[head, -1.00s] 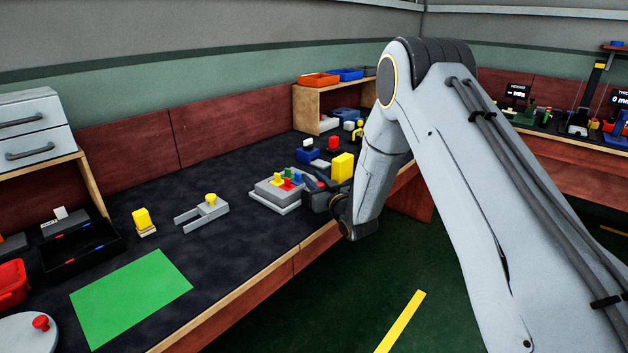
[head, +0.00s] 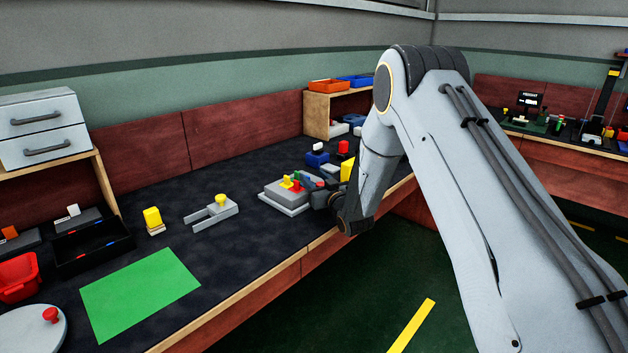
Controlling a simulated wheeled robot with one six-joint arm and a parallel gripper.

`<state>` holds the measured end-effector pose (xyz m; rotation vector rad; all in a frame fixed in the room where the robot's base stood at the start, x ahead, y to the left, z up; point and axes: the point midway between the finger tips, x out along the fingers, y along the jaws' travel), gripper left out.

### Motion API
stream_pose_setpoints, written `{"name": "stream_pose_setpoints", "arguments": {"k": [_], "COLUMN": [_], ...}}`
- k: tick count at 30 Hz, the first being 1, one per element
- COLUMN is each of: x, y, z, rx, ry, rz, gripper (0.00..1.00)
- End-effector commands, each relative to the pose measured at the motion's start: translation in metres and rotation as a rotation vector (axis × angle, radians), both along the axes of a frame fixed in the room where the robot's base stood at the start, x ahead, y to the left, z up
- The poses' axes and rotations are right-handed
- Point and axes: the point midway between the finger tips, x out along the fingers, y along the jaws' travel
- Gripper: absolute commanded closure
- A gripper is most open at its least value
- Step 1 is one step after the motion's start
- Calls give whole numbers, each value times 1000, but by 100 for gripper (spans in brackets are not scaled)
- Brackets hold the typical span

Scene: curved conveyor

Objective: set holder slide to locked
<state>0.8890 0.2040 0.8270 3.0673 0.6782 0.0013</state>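My gripper (head: 322,194) is low over the bench, at the right side of a grey block (head: 272,194) on a pale base. Small yellow, red, green and blue pieces (head: 291,183) stand on top of this block. The gripper's fingers are dark and small here, so I cannot tell whether they are open or touch the block. A grey forked fixture with a yellow knob (head: 221,199) lies further left on the bench, apart from my gripper. No label shows which part is the holder slide, and its locked position cannot be read.
A yellow block (head: 347,170) is partly hidden behind my arm. A blue piece (head: 317,159) and a red piece (head: 343,147) stand behind the grey block. A green mat (head: 140,294), a black tray (head: 95,249) and a yellow cube (head: 152,217) are at left. Bare bench lies between.

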Motion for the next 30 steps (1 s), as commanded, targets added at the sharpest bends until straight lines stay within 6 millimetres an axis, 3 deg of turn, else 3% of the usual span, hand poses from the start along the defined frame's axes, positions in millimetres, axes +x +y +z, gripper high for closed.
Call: {"name": "stream_pose_setpoints", "arguments": {"k": [8, 21, 30], "x": [-8, -65, -71], "y": [-5, -30, -32], "z": [-1, 0, 0], "rx": [-1, 0, 0], "ry": [2, 1, 0], "rz": [-1, 1, 1], "gripper": [55, 55, 55]}}
